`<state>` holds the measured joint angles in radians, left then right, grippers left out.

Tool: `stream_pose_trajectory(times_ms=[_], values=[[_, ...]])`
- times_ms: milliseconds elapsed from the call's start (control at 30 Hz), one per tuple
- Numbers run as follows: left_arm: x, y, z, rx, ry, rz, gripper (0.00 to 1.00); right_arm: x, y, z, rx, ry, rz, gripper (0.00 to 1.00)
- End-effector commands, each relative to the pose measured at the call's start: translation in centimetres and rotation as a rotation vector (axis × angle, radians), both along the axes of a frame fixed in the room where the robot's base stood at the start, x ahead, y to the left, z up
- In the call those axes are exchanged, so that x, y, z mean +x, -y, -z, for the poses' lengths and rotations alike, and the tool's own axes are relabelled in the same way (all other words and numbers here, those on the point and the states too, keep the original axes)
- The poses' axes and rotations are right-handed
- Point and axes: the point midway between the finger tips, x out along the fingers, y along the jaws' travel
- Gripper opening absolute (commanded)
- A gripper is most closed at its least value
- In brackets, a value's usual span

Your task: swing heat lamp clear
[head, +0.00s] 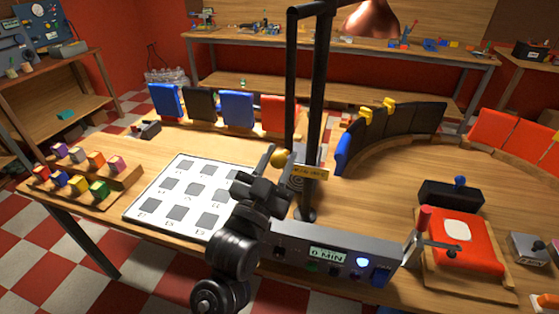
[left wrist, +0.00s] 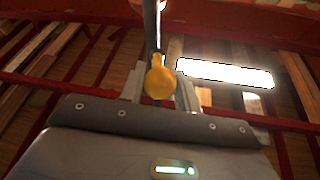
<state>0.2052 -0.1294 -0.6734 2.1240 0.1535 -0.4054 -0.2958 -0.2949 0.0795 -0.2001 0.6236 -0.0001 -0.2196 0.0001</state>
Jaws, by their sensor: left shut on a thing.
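The heat lamp has a copper shade (head: 370,20) at the top of the head view, cut off by the frame edge. Its black post (head: 318,110) stands on the bench, with a black bar at the top and a thinner rod hanging down beside it. A yellow knob (head: 281,158) is at the rod's lower end. My left gripper (head: 273,166) is shut on this knob. In the left wrist view the yellow knob (left wrist: 160,82) sits between the two fingers. My right gripper is not in view.
A control box (head: 327,254) reading "6 MIN" stands at the post's foot. A white numbered sheet (head: 150,207) lies left of my arm, and a rack of coloured blocks (head: 115,192) further left. A red press-like fixture (head: 470,255) is at the right. Upright panels (head: 237,110) line the back.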

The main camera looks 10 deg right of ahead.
Motion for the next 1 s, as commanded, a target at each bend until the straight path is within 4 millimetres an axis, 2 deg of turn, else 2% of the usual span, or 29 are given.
stream_pose_trajectory(times_ms=[33,67,200,567,1000], values=[[0.0,-0.1,-0.2,-0.001,0.004,-0.003,0.0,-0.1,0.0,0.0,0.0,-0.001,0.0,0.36],[0.0,-0.1,-0.2,-0.001,0.004,-0.004,0.33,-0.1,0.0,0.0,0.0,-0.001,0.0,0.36],[0.1,-0.2,-0.2,-0.001,0.004,-0.004,0.52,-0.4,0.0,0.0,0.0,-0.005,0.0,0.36],[-0.4,-0.2,0.3,-0.001,0.001,-0.001,0.52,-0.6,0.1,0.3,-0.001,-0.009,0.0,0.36],[-6.6,-4.1,3.4,-0.002,0.0,-0.001,0.52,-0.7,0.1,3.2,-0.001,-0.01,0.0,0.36]])
